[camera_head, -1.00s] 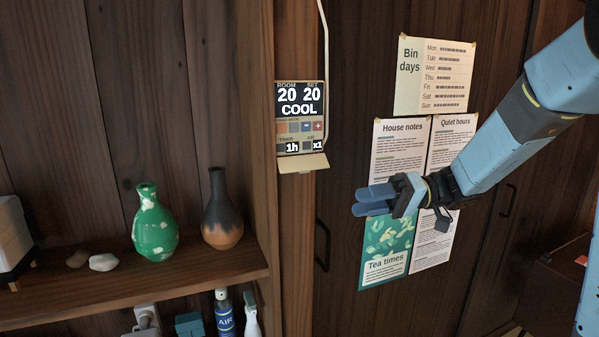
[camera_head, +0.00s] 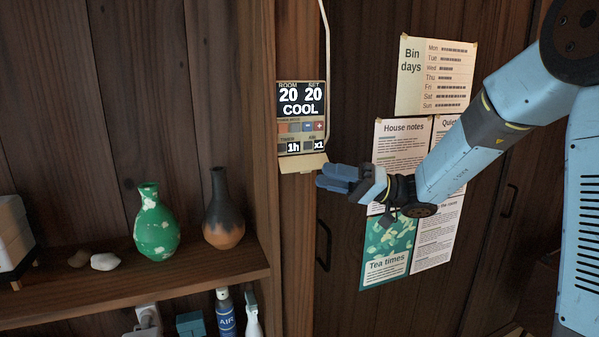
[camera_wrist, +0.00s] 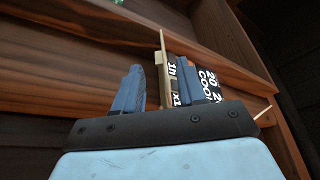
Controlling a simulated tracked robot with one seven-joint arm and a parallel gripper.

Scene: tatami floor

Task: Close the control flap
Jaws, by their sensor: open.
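The control panel (camera_head: 301,104) hangs on a wooden post and reads 20, 20 and COOL. Its beige flap (camera_head: 303,163) is folded open at the bottom edge and juts outward below the buttons. In the wrist view the flap (camera_wrist: 164,75) shows edge-on between my fingers, with the panel (camera_wrist: 205,82) partly hidden behind the right finger. My gripper (camera_head: 322,178) is open, just right of and slightly below the flap. In the wrist view my gripper (camera_wrist: 160,88) has its two blue fingers apart; I cannot tell whether either touches the flap.
A shelf (camera_head: 190,278) at left holds a green vase (camera_head: 155,224), a dark vase (camera_head: 223,215) and stones. A cable (camera_head: 326,60) runs above the panel. Paper notices (camera_head: 435,75) hang on the door at right, with a black handle (camera_head: 322,245) below my gripper.

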